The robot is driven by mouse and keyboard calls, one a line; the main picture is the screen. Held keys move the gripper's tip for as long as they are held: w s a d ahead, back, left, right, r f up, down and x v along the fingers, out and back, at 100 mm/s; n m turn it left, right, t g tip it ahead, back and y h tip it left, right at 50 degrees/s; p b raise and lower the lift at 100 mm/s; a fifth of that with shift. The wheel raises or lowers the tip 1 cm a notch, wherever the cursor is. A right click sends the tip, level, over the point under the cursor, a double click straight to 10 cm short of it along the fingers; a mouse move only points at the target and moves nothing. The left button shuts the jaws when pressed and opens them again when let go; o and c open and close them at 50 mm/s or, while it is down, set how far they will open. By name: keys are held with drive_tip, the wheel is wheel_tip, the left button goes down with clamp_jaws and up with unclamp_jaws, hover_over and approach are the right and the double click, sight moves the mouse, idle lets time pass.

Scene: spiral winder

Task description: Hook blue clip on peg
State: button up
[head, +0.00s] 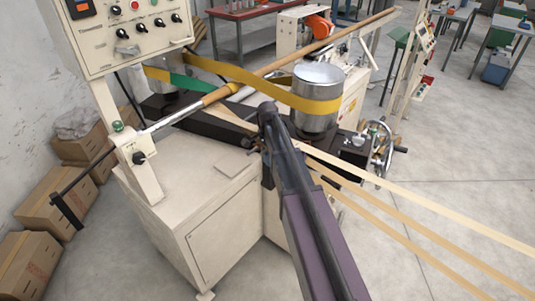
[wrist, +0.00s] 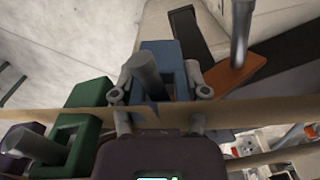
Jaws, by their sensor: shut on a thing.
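The blue clip (wrist: 175,58) is between the two fingers of my gripper (wrist: 160,90) in the wrist view, and the gripper is shut on it. A grey round peg (wrist: 147,74) overlaps the clip's opening. I cannot tell whether it passes through the clip or only lies in line with it. A tan paper strip (wrist: 262,108) runs across just below the clip. In the head view my gripper (head: 262,140) is at the front of the winding machine, and the clip is hidden there.
A green clip (wrist: 88,95) sits close left of the blue one. Another grey peg (wrist: 35,145) is at lower left. The silver drum (head: 317,100) with its yellow belt (head: 270,88) stands close beside my arm. Several paper strips (head: 420,203) stretch off to the right.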

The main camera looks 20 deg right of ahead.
drive_tip(key=o, duration=1.2)
drive_tip(key=shift+s+a+r+p, duration=0.45)
drive_tip(key=shift+a+p, duration=0.05)
drive_tip(key=shift+a, duration=0.1)
drive_tip(key=shift+s+a+f+n+b, duration=0.55)
drive_tip(key=shift+s+a, duration=0.9)
drive_tip(key=shift+a, duration=2.65)
drive_tip(key=shift+s+a+f+n+b, duration=0.55)
drive_tip(key=shift+s+a, duration=0.95)
drive_tip(key=shift+a, duration=2.55)
drive_tip(key=shift+s+a+f+n+b, duration=0.55)
drive_tip(key=shift+s+a, duration=0.9)
drive_tip(key=shift+a, duration=2.65)
drive_tip(key=shift+f, duration=0.1)
